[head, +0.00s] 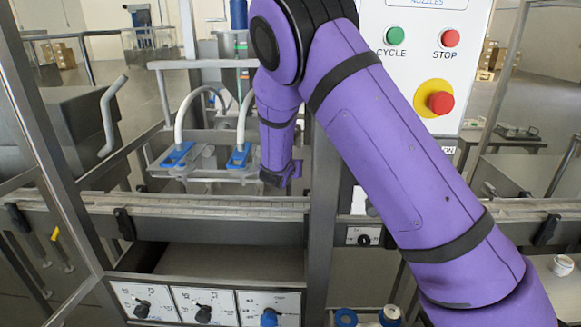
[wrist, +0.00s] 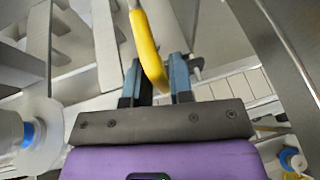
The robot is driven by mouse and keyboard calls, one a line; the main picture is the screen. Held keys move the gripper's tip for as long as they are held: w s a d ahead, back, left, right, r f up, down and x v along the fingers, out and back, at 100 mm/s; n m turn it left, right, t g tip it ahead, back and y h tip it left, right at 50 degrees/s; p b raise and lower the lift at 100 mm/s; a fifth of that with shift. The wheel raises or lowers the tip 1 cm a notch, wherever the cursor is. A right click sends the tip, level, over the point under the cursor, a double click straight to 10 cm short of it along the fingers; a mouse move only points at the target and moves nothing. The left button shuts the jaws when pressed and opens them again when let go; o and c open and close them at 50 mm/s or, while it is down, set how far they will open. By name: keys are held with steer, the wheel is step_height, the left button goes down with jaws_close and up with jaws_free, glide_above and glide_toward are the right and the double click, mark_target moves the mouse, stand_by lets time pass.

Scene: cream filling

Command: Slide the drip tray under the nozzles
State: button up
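Two blue-tipped nozzles (head: 238,157) on curved white tubes hang above the conveyor in the head view, left of my gripper. My gripper (head: 280,180) is at the lower end of my purple arm, just right of the nozzles, and its fingers are hard to make out there. In the wrist view my gripper (wrist: 155,85) has its two blue-grey fingers apart, with a yellow handle (wrist: 148,45) passing between them. I see no clear closing of both fingers on it. I cannot tell whether the handle belongs to the drip tray, and I cannot identify the tray with certainty.
The conveyor rail (head: 200,207) runs across below the nozzles. A control box (head: 425,60) with CYCLE and STOP buttons stands behind my arm. A metal post (head: 322,215) is close to my gripper.

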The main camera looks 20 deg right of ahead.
jaws_close()
steer(key=s+a, duration=0.2)
steer(key=s, duration=0.5)
steer(key=shift+s+a, duration=0.2)
steer(key=shift+a, duration=0.05)
steer(key=shift+f, duration=0.1)
steer(key=shift+o, duration=0.7)
jaws_free()
steer(key=shift+s, duration=0.1)
steer(key=v, duration=1.1)
